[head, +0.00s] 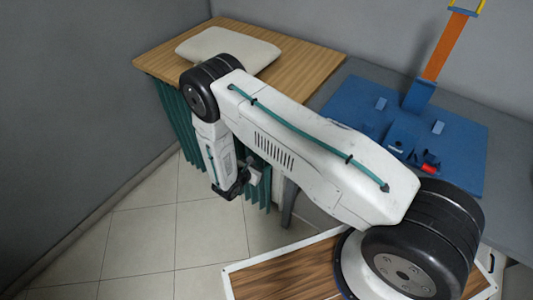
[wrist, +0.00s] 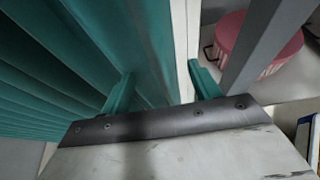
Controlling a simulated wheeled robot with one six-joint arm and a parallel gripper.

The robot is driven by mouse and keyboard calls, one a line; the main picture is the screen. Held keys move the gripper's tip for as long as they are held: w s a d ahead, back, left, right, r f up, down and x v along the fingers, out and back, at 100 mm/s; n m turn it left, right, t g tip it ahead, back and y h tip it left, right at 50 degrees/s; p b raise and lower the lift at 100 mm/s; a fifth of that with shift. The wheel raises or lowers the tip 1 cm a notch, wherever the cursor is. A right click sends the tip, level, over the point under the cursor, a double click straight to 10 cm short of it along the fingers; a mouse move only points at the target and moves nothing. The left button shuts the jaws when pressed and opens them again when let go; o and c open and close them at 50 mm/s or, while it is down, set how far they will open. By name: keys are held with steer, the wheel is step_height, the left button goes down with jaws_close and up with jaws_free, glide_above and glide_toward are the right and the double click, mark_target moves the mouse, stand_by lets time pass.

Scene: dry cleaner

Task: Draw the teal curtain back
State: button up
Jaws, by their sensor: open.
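The teal curtain (head: 174,122) hangs in folds below the front edge of a wooden-topped counter (head: 155,62). My arm hides its middle part. In the wrist view the curtain (wrist: 60,70) fills the left side and looks drawn across. My gripper (head: 252,180) is low in front of the curtain near its right end. In the wrist view my gripper (wrist: 162,88) is open, with its two teal fingers apart. The curtain's right edge folds and a pale upright strip (wrist: 186,50) show between the fingers. I cannot tell whether either finger touches the cloth.
A pinkish-red round container (wrist: 262,45) stands right of the curtain, partly behind a grey post (wrist: 255,40). A blue board with an orange upright (head: 445,48) is on the grey table. The tiled floor (head: 165,235) at left is clear.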

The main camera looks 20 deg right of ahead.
steer(key=x, duration=0.6)
steer(key=shift+w+f, duration=0.3)
steer(key=shift+d, duration=0.1)
